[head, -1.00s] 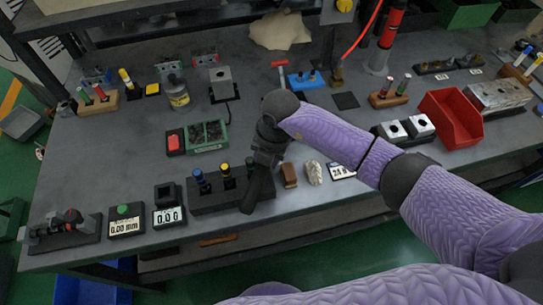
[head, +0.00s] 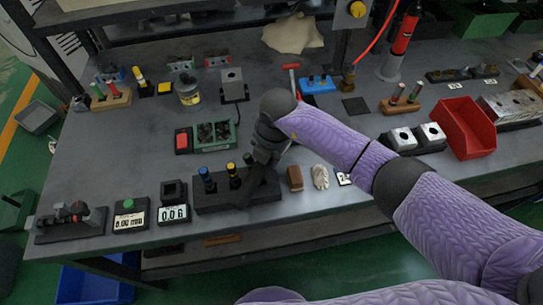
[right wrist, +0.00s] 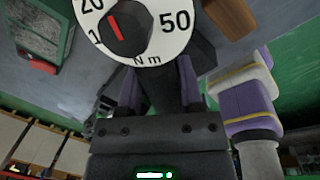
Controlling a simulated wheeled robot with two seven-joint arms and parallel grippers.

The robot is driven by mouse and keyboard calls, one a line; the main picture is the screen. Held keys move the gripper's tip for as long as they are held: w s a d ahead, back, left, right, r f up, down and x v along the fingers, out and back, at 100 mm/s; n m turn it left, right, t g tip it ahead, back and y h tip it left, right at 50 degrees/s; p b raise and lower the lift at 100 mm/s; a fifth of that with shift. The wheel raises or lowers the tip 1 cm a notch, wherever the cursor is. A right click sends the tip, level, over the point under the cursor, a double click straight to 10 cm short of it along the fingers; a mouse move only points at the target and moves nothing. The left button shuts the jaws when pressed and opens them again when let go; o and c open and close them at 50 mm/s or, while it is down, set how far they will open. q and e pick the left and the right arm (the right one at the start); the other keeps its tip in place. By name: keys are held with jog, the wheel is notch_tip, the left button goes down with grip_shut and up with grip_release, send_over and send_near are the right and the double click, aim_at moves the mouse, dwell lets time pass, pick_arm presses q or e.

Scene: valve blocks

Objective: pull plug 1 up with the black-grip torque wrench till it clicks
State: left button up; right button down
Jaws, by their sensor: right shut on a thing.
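My right gripper (head: 264,160) is above the right end of a black block (head: 210,205) near the bench's front edge. It is shut on the black-grip torque wrench (head: 255,186), whose dark body slants down over that block. In the right wrist view the wrench's white dial (right wrist: 172,48) is close before the jaws, with a red pointer, numbers and "N m". A blue-topped piece (head: 206,180) and a yellow-topped piece (head: 233,174) stand in the block left of the wrench. I cannot tell which piece is plug 1; the wrench's working end is hidden. My left gripper is not in view.
A small display box (head: 172,212) and a green-button box (head: 130,217) stand left of the block. A brown block (head: 295,178) and a pale lump (head: 320,177) lie close on its right. A red bin (head: 466,128) is farther right.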

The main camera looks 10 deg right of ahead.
jog(key=shift+w+a+r, duration=0.15)
jog(key=shift+a+r, duration=0.1)
jog(key=shift+r, duration=0.05)
jog(key=shift+d+n+p, duration=0.1)
jog(key=shift+n+p, duration=0.45)
jog(key=shift+n, duration=0.05)
jog(key=shift+s+d+f+n, duration=0.1)
jog(key=shift+s+d+n, duration=0.25)
jog(key=shift+n, duration=0.05)
jog(key=shift+d+f, duration=0.1)
jog(key=shift+d+p, duration=0.1)
jog(key=shift+p, duration=0.25)
